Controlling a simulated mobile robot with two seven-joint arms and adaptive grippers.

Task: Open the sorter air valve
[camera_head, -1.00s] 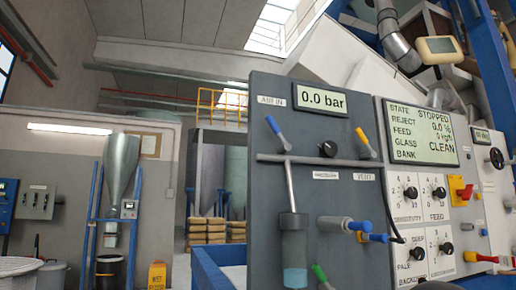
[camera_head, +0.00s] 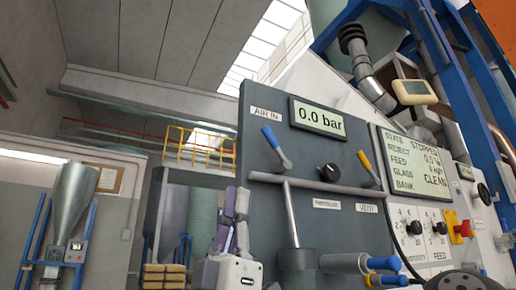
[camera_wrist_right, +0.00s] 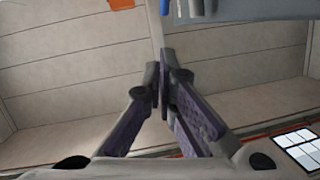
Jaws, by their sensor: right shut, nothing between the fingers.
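The grey sorter panel (camera_head: 300,158) carries an AIR IN label (camera_head: 266,113) and a valve with a blue lever (camera_head: 275,146). The lever slants from upper left to lower right. The pressure display (camera_head: 318,117) reads 0.0 bar. My right gripper (camera_head: 237,192) points up at the panel's left edge, below and left of the blue lever and apart from it. Its purple-grey fingers are shut and empty; they also show in the right wrist view (camera_wrist_right: 164,62). My left gripper is not in view.
A yellow lever (camera_head: 369,168) sits right of a black knob (camera_head: 330,172). A grey horizontal pipe (camera_head: 315,187) crosses the panel below the levers. Blue-ended fittings (camera_head: 383,264) stick out lower right. The status screen (camera_head: 416,160) reads STOPPED. Space left of the panel is open.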

